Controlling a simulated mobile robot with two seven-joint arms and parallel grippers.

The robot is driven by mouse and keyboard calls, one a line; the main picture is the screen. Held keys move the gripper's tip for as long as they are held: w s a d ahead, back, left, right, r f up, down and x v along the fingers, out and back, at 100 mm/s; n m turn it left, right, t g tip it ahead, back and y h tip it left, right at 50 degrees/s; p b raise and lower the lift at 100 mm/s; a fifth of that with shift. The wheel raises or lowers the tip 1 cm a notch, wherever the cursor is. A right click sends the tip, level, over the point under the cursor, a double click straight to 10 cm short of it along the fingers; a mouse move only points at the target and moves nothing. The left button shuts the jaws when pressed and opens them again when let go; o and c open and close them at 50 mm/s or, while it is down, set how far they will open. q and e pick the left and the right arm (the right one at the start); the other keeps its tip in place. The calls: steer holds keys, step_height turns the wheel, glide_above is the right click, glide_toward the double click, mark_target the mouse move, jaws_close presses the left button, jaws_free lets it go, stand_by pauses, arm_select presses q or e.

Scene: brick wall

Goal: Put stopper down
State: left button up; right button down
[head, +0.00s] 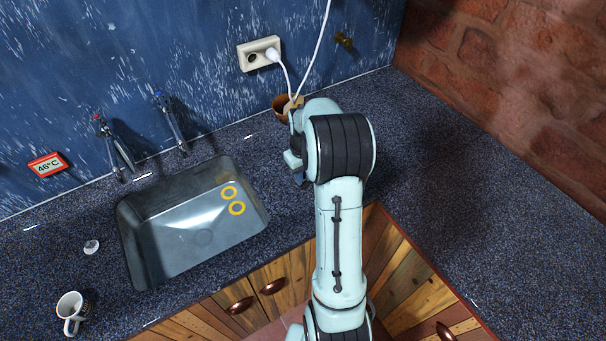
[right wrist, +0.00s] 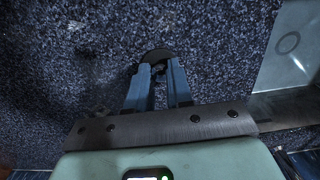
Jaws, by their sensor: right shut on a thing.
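My right gripper (right wrist: 157,74) is shut on a small dark round thing, which I take to be the stopper (right wrist: 157,55), at its fingertips in the right wrist view. Speckled dark countertop (right wrist: 60,50) lies beneath and around it; I cannot tell whether the stopper touches it. In the head view my right gripper (head: 294,160) is over the counter to the right of the sink (head: 262,212), mostly hidden by my own wrist, and the stopper is hidden there. The sink's edge also shows at the right of the right wrist view (right wrist: 290,50). My left gripper is not in view.
A white mug (head: 70,305) and a small pale round thing (head: 91,246) are on the left counter. A brown pot (head: 282,104) stands behind my wrist, near a cable. The right counter (head: 480,210) is clear.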

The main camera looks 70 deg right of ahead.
steer(key=shift+f, duration=0.15)
steer(key=c, duration=1)
jaws_free()
step_height(320, 180, up, 12)
steer(key=shift+r+p, duration=0.2)
steer(key=shift+p, duration=0.2)
steer(key=shift+a+f, duration=0.1)
steer(key=shift+a, duration=0.05)
